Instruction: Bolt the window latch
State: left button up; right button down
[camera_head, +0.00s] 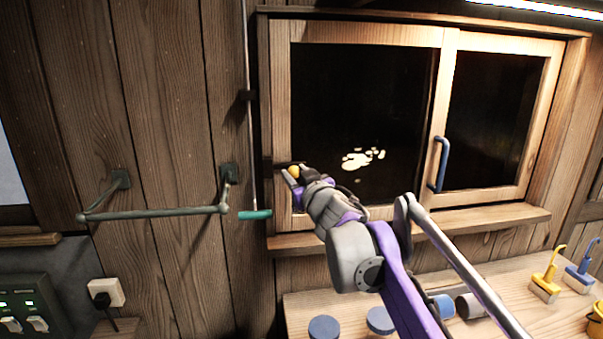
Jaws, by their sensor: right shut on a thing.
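The window (360,110) has a wooden frame and two panes, both dark. At the lower left of its frame, a small yellow knob (293,171), seemingly the latch's, shows between the fingers of my right gripper (291,177). The gripper is shut on this knob, and its arm reaches in from the lower right across the sill. The rest of the latch is mostly hidden by the gripper, so I cannot tell how its bolt sits. My left gripper is not in view.
A thin vertical rod with a teal handle (255,215) hangs just left of the window. A metal wall rail (155,213) juts out further left. A blue handle (441,163) is on the right sash. The bench (545,315) below holds brushes and round blue pieces.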

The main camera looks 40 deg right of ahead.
jog(key=c, duration=0.7)
grip_release()
jog(key=shift+a, duration=0.15)
jog(key=shift+c, duration=0.2)
jog(key=shift+o, duration=1.1)
jog(key=shift+w+a, duration=0.15)
jog(key=shift+a, duration=0.05)
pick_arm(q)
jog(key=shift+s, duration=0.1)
pick_arm(e)
jog(key=shift+d, duration=0.15)
jog(key=shift+s+f, duration=0.1)
jog(key=shift+s, duration=0.4)
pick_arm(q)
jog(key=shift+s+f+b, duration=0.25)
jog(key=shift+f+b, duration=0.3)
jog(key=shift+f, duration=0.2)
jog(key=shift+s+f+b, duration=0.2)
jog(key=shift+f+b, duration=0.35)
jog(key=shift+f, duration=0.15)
pick_arm(e)
jog(key=v, duration=1)
